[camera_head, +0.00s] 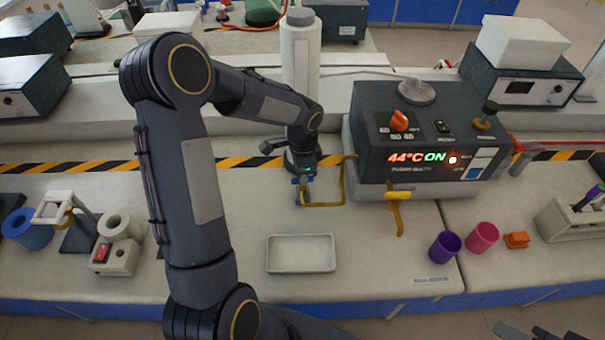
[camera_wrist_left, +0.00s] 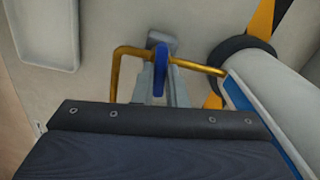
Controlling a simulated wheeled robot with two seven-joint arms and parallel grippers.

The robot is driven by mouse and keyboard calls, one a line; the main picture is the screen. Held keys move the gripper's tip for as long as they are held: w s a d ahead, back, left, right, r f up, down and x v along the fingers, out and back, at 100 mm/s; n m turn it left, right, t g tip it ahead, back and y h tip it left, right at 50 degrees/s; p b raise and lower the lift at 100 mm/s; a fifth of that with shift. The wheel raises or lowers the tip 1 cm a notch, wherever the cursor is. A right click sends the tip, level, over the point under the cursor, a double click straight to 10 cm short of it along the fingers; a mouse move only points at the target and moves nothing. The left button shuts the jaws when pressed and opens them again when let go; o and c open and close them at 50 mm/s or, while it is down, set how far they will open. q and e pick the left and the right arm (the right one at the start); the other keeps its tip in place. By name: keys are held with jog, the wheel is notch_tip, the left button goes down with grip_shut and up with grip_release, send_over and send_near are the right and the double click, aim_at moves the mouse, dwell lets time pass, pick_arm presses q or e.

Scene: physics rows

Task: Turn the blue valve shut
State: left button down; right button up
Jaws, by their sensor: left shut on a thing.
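The blue valve handle (camera_wrist_left: 160,68) sits on a yellow pipe in the left wrist view. In the head view only a small blue part of it (camera_head: 296,181) shows, at the left end of the bent yellow pipe (camera_head: 343,188). My left gripper (camera_head: 303,188) is at the valve, pointing down. In the wrist view its grey fingers (camera_wrist_left: 165,92) are shut on the blue handle, which stands about in line with them and crosswise to the pipe. The fingers hide part of the valve. My right gripper is not in view.
A dark heater box (camera_head: 430,130) reading 44°C ON stands right of the pipe, with a yellow tap (camera_head: 397,196) in front. A white bottle (camera_head: 300,55) stands behind the gripper. An empty white tray (camera_head: 301,268) lies in front. Purple (camera_head: 445,247) and pink (camera_head: 482,237) cups stand right.

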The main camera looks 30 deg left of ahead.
pick_arm(q)
jog(key=shift+m, duration=0.9)
jog(key=c, duration=1.5)
grip_release()
jog(key=shift+o, duration=0.2)
notch_tip(320, 180, up, 8)
jog(key=shift+f, duration=0.1)
